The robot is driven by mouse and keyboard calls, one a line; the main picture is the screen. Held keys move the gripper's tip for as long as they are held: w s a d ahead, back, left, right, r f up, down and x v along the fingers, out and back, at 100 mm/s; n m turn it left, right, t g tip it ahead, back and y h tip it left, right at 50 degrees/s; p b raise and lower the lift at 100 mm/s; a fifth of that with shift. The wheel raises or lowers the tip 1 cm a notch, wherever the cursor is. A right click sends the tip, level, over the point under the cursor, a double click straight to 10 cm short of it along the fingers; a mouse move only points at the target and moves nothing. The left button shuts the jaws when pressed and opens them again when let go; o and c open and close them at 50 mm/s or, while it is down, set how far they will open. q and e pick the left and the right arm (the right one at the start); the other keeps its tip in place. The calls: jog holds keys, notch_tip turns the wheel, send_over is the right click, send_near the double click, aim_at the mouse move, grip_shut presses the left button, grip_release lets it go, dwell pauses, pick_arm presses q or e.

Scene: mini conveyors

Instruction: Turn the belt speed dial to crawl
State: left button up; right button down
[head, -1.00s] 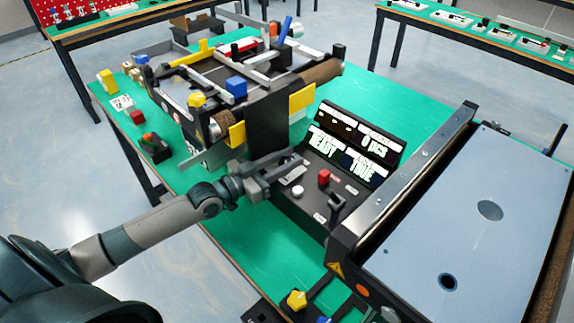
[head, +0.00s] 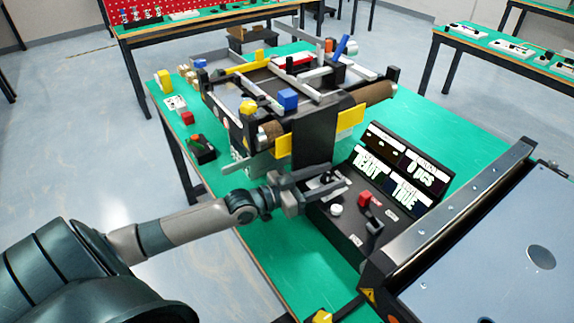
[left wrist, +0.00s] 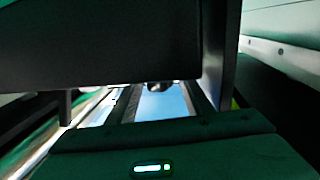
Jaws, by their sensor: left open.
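A black control panel (head: 330,232) stands on the green table in the head view, with a lit screen (head: 395,170) behind it reading "READY" and "0 PCS". At its far left corner a small dark knob (head: 327,178) sits on a pale plate, probably the speed dial; its label and setting are too small to read. My left gripper (head: 322,186) is open at this knob, with its fingers reaching along it. I cannot tell whether they touch it. The left wrist view shows mostly dark surfaces, and no dial is clear there. My right gripper is not in view.
On the panel are a white button (head: 336,210), a red switch (head: 364,198) and an upright black lever (head: 374,232). A small conveyor (head: 270,130) with coloured blocks stands close behind my gripper. A large belt unit (head: 500,240) borders the panel on the right.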

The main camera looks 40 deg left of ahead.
pick_arm(q)
jog(key=b+v, duration=0.2)
jog(key=v, duration=1.4)
jog(key=shift+s, duration=0.25)
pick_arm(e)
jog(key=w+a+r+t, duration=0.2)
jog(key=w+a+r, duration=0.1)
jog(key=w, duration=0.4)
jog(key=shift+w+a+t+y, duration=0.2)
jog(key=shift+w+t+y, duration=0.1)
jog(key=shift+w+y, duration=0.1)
pick_arm(q)
jog(key=shift+a, duration=0.2)
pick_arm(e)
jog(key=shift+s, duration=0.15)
pick_arm(q)
jog(key=shift+s, duration=0.1)
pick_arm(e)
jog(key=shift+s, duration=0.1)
